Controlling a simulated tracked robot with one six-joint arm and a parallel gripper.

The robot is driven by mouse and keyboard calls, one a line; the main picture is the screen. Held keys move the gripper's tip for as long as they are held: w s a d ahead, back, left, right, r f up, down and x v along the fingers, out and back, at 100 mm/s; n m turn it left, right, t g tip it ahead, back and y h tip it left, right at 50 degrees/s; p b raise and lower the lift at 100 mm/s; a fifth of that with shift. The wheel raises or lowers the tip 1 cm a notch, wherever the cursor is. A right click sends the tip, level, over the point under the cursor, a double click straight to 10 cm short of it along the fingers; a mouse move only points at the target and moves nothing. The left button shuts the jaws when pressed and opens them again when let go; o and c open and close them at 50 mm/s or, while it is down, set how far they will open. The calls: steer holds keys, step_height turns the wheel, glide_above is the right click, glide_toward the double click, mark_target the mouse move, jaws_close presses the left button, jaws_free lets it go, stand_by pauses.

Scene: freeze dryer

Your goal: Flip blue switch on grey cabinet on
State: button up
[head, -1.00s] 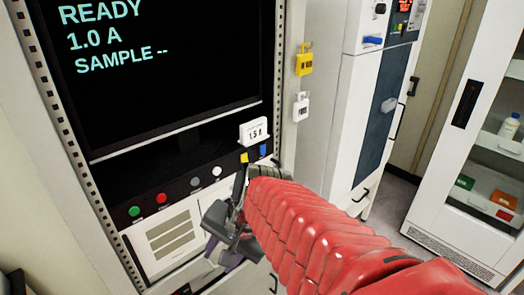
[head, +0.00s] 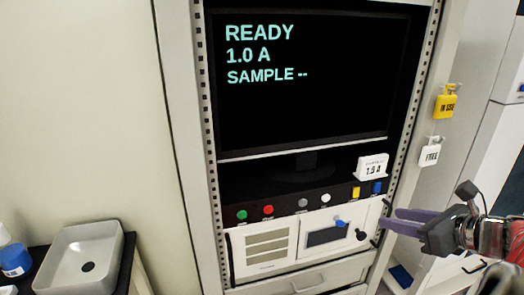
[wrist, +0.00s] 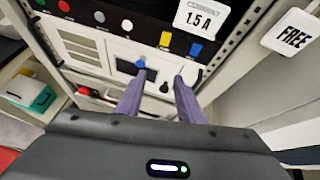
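My gripper (head: 391,218) is at the right in the head view, empty, its two purple fingers pointing left toward the rack's lower right side. In the wrist view its fingers (wrist: 159,80) are spread apart. A pale grey cabinet (head: 492,125) stands at the right edge of the head view, mostly cut off. A small bit of blue (head: 521,88) shows on it, too cropped to tell its position. The rack nearer me has a blue block (head: 376,188) on its button strip and a blue lever (head: 340,223) on the box below. The wrist view also shows this lever (wrist: 141,64), by the left fingertip.
The rack screen (head: 300,80) reads READY, 1.0 A. A 1.5 A card (head: 372,168) stands above the strip. Yellow IN USE (head: 446,104) and white FREE (head: 430,153) tags hang on the rack's right side. A sink (head: 85,262) is at lower left.

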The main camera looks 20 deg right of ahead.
mark_target(378, 190)
steer(key=s+d+r+m+t+h, duration=0.1)
steer(key=s+d+r+m+t, duration=0.1)
steer(key=d+r, duration=0.2)
steer(key=shift+d+m, duration=0.3)
steer(key=shift+d, duration=0.3)
steer(key=x, duration=1.4)
steer(key=shift+s+d, duration=0.1)
steer(key=shift+d, duration=0.05)
steer(key=shift+c, duration=0.6)
jaws_close()
